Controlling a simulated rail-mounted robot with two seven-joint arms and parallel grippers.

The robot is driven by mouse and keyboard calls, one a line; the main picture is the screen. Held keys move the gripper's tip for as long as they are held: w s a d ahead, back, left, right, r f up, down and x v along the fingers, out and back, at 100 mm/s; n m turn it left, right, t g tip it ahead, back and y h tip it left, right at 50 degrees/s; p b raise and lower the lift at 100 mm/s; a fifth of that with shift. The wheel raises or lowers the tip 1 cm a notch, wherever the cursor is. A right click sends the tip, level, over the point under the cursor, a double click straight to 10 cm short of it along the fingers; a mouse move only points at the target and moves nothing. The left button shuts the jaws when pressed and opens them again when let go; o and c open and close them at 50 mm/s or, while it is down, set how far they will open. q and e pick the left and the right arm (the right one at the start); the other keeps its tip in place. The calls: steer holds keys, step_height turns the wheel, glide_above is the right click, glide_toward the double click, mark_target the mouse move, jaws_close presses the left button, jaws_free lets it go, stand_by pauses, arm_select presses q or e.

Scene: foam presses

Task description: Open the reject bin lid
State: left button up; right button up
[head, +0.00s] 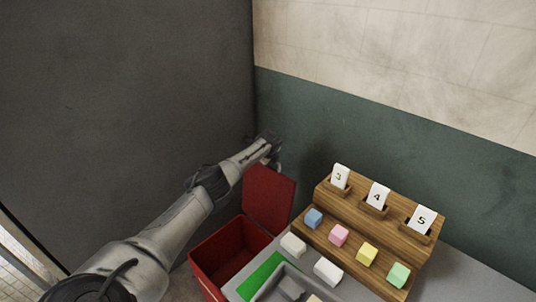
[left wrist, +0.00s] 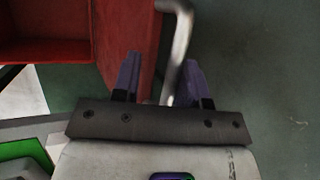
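The red reject bin (head: 205,262) stands left of the grey table, and its inside shows. Its red lid (head: 268,200) stands up at the back of the bin. My left gripper (head: 272,146) is at the top of the raised lid. In the left wrist view the purple fingers (left wrist: 160,75) are spread apart, with the metal lid handle (left wrist: 178,50) and part of the lid (left wrist: 120,35) between or beneath them. I cannot tell whether a finger touches the handle. The bin's inside (left wrist: 45,25) shows at upper left. My right gripper is not in view.
A wooden stepped rack (head: 340,215) with number cards 3, 4 and 5 and several coloured foam blocks stands on the table at right. White blocks (head: 327,271), a green patch (head: 258,275) and a grey tray (head: 268,290) lie near the bin. Walls stand close behind.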

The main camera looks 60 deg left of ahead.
arm_select(q)
steer(key=shift+d+r, duration=0.15)
steer(key=shift+r, duration=0.25)
steer(key=p+v, duration=0.3)
steer(key=v, duration=0.9)
steer(key=shift+d+r, duration=0.25)
steer(key=shift+s, duration=0.1)
